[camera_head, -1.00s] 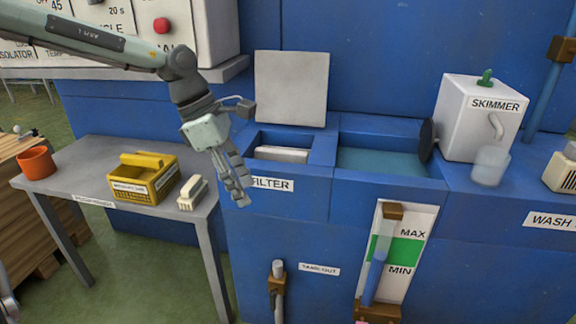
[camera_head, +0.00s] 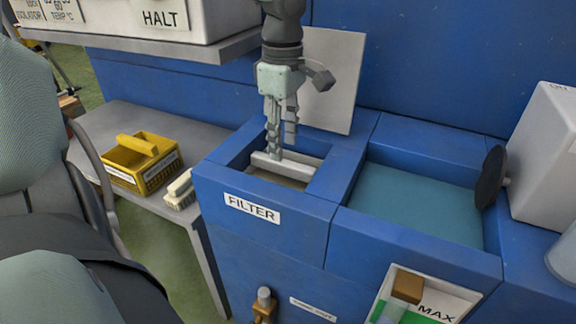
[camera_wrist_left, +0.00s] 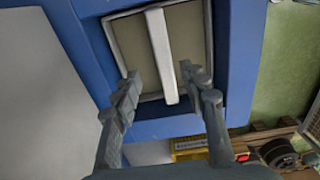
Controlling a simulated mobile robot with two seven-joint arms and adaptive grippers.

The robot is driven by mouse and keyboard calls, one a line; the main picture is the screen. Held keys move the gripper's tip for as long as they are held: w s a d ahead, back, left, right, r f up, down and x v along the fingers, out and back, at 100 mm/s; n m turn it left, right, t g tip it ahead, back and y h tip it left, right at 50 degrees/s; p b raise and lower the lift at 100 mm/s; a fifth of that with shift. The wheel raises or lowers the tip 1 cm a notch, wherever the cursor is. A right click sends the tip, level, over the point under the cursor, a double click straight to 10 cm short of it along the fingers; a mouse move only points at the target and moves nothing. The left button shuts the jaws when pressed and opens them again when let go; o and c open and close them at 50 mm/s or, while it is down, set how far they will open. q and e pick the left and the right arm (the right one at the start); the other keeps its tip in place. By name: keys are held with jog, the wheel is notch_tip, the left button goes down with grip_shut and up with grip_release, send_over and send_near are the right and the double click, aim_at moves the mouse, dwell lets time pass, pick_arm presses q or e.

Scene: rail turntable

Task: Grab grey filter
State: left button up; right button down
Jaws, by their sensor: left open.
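In the left wrist view the open fingers (camera_wrist_left: 158,76) stand on either side of the handle's line; contact cannot be told. My right gripper is not in view.
A pale lid (camera_head: 332,85) stands open behind the opening. A water tank (camera_head: 415,205) is to the right, with a dark disc (camera_head: 490,177) at its edge. A yellow basket (camera_head: 140,165) and a white brush-like item (camera_head: 180,190) sit on the grey side table (camera_head: 95,125).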

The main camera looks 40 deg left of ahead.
aim_at(283, 161)
pick_arm(q)
jog(key=f, duration=0.4)
jog(key=shift+s+d+f, duration=0.15)
jog(key=shift+s+f, duration=0.25)
jog(key=shift+f, duration=0.35)
jog(key=shift+w, duration=0.1)
grip_shut()
